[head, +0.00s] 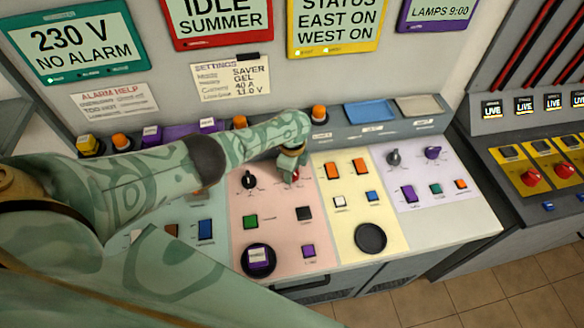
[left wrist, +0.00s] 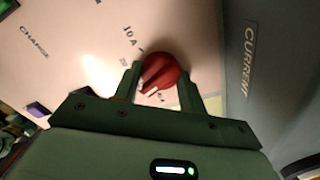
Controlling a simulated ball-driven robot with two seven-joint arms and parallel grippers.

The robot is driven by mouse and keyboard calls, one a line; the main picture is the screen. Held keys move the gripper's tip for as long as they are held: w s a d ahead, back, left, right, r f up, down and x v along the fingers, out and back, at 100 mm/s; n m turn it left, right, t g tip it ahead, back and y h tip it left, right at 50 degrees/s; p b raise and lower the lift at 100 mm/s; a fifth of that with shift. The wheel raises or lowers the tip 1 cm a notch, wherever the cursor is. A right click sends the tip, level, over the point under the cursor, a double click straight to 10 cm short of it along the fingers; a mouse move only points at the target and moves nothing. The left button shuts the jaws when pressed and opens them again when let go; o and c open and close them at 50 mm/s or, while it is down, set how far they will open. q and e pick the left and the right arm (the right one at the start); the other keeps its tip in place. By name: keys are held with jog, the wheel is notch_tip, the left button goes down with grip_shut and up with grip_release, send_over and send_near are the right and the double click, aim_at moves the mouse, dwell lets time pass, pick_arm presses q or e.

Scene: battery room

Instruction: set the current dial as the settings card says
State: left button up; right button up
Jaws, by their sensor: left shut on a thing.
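The red current dial (left wrist: 163,70) sits on the pink panel in the left wrist view, with a pale pointer line on it. Scale marks show around it, with "10 A" readable; the others are small or partly hidden. My left gripper (left wrist: 160,88) is shut on the dial, one finger on each side. In the head view my left gripper (head: 291,167) reaches down over the dial (head: 295,177), which is mostly hidden. The settings card (head: 231,81) on the back wall reads SAVER, GEL, 40 A and what looks like 11.0 V. My right gripper is not in view.
A black knob (head: 249,180) is left of the red dial on the pink panel (head: 270,207). Below are a green button (head: 250,222) and a black one (head: 304,214). The yellow panel to the right has orange switches (head: 331,170) and a dark round pad (head: 370,238).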

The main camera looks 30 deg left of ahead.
pick_arm(q)
jog(key=n+p, duration=0.1)
jog(key=n, duration=0.3)
jog(key=shift+n, duration=0.3)
jog(key=n, duration=0.4)
jog(key=shift+w, duration=0.1)
dwell(0.4)
jog(key=o, duration=1)
jog(key=shift+r+p, duration=0.1)
jog(key=shift+p, duration=0.25)
notch_tip(320, 180, up, 16)
jog(key=p, duration=1.3)
jog(key=shift+r, duration=0.1)
